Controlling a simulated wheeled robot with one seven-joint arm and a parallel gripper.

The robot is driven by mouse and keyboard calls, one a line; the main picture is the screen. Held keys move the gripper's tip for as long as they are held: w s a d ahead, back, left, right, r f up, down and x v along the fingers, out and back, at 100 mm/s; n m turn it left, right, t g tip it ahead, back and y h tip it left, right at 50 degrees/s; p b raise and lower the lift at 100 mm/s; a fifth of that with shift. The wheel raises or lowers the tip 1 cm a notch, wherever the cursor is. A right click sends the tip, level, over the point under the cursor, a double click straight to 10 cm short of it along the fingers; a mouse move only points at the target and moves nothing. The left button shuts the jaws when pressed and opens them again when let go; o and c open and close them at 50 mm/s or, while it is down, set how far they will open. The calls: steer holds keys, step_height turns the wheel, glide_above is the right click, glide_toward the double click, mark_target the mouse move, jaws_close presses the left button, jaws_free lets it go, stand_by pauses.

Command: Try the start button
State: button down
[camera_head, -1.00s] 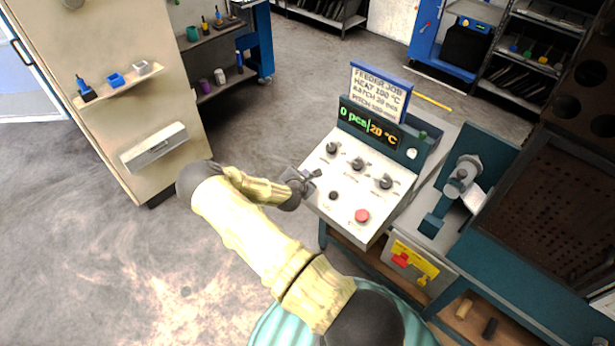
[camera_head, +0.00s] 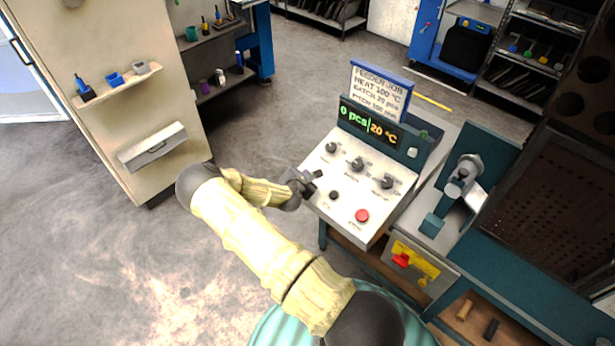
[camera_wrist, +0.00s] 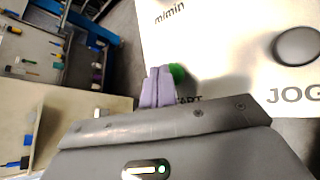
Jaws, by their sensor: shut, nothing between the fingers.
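The green start button (camera_wrist: 178,73) shows in the wrist view, partly covered by my fingertips, with the end of its "START" label beside them. My gripper (camera_wrist: 158,72) is shut and empty, its fingers together at the button's left side in that view. I cannot tell whether they touch it. In the head view my gripper (camera_head: 318,174) is at the left edge of the white control panel (camera_head: 345,223), and the start button is hidden there. The display (camera_head: 368,126) reads 0 pcs and 20 °C.
A black JOG button (camera_wrist: 297,46) is close by on the panel, and it also shows in the head view (camera_head: 333,195). A red button (camera_head: 362,215) and several black knobs (camera_head: 357,164) share the panel. A machine (camera_head: 462,185) stands right. Open floor lies left.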

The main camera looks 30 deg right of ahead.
steer(key=shift+d+f+b, duration=0.15)
steer(key=shift+f+b, duration=0.35)
steer(key=shift+b, duration=0.05)
stand_by(0.7)
steer(key=shift+r, duration=0.1)
steer(key=shift+a+r+p, duration=0.3)
steer(key=shift+r+p, duration=0.15)
steer(key=shift+r, duration=0.35)
steer(key=shift+r, duration=0.1)
steer(key=r+p, duration=0.1)
steer(key=a+r+p, duration=0.1)
steer(key=r, duration=0.1)
steer(key=r+p, duration=0.1)
steer(key=shift+s+a+r, duration=0.2)
steer(key=shift+s+r, duration=0.1)
stand_by(0.9)
